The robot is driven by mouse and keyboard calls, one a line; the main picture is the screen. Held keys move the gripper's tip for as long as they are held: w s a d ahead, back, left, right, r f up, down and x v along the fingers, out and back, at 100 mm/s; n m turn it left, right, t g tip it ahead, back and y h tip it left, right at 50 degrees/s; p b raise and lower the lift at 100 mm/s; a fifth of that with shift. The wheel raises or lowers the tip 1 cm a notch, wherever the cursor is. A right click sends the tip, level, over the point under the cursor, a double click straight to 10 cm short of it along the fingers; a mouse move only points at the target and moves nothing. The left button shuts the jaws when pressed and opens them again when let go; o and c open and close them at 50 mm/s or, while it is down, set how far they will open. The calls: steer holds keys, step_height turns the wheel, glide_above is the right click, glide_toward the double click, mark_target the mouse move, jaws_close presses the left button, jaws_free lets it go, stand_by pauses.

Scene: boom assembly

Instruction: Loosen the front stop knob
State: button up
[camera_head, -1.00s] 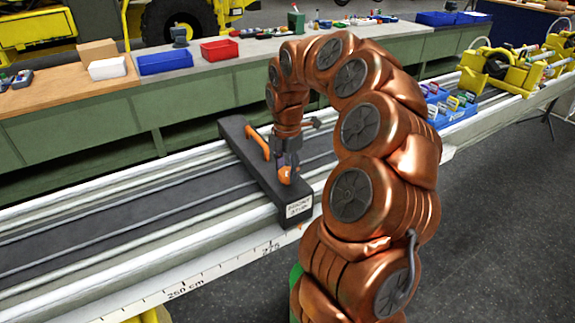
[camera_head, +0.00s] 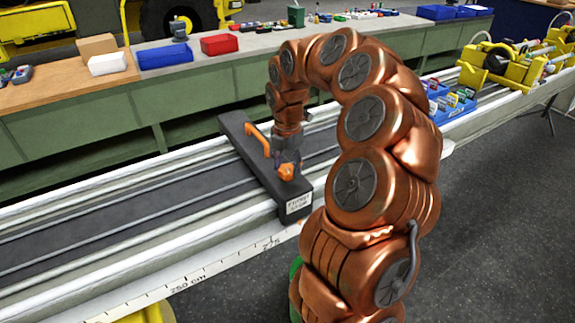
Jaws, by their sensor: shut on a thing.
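The front stop (camera_head: 262,177) is a dark bar lying across the rails, with a white label (camera_head: 299,203) on its near end. An orange handle (camera_head: 257,139) stands on its far half. The orange front stop knob (camera_head: 287,171) sits on its near half. My gripper (camera_head: 286,167) points down over the knob and is shut on it. The fingertips partly cover the knob. My copper arm reaches in from the right.
Long pale rails (camera_head: 110,212) with a centimetre scale (camera_head: 190,280) run across the view. Behind is a green bench with a blue bin (camera_head: 165,57) and a red bin (camera_head: 219,45). Yellow fixtures (camera_head: 487,62) and a blue tray (camera_head: 455,104) are at the right.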

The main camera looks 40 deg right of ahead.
mark_target(287, 168)
steer(key=o, duration=1.2)
step_height(287, 168, up, 12)
stand_by(0.5)
